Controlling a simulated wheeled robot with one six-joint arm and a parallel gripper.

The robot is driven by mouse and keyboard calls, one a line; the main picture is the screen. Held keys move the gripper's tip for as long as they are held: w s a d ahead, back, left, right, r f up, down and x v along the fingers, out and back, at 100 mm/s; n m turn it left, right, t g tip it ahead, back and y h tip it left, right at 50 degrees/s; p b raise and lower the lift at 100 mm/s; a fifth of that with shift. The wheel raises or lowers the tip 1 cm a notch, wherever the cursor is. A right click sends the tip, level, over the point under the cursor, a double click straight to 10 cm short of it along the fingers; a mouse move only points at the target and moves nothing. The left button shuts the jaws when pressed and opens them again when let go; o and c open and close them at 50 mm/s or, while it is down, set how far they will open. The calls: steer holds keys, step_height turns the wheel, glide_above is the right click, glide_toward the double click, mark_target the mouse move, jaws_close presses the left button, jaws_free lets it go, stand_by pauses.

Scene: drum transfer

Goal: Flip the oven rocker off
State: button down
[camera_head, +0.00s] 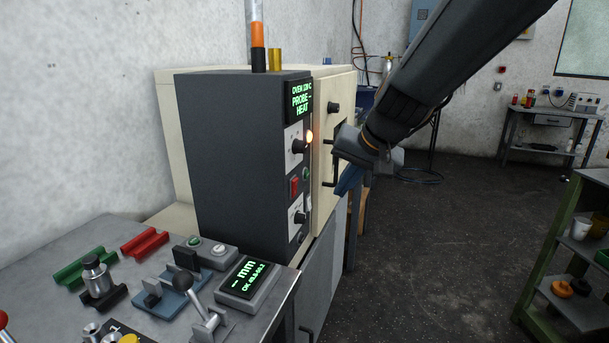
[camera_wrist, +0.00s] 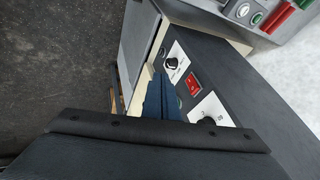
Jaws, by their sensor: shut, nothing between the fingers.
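The oven's dark control cabinet (camera_head: 240,165) stands at the back of the bench. Its red rocker (camera_head: 294,187) sits on the front panel between two black knobs on white plates. In the wrist view the rocker (camera_wrist: 194,80) shows beside my blue fingers. Its exact tilt is too small to tell. My gripper (camera_head: 347,182) is shut and empty, in front of the panel and to the right of the rocker. In the wrist view my gripper (camera_wrist: 162,85) partly covers the panel; I see no contact with the rocker.
The upper knob (camera_head: 300,146) and lower knob (camera_head: 299,217) stick out near the rocker. A cream oven body (camera_head: 335,90) adjoins the cabinet. The bench holds a gauge display (camera_head: 246,283) and red bars (camera_head: 145,242). A green shelf (camera_head: 560,250) stands right; floor between is clear.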

mark_target(295, 187)
steer(key=shift+t, duration=0.4)
steer(key=w+r, duration=0.1)
steer(key=w+a+r, duration=0.1)
steer(key=a+r, duration=0.1)
steer(key=r, duration=0.1)
steer(key=shift+w, duration=0.4)
steer(key=w+a+f+p, duration=0.3)
steer(key=w+a+f, duration=0.3)
steer(key=a+f, duration=0.1)
steer(key=shift+w, duration=0.4)
steer(key=shift+f, duration=0.15)
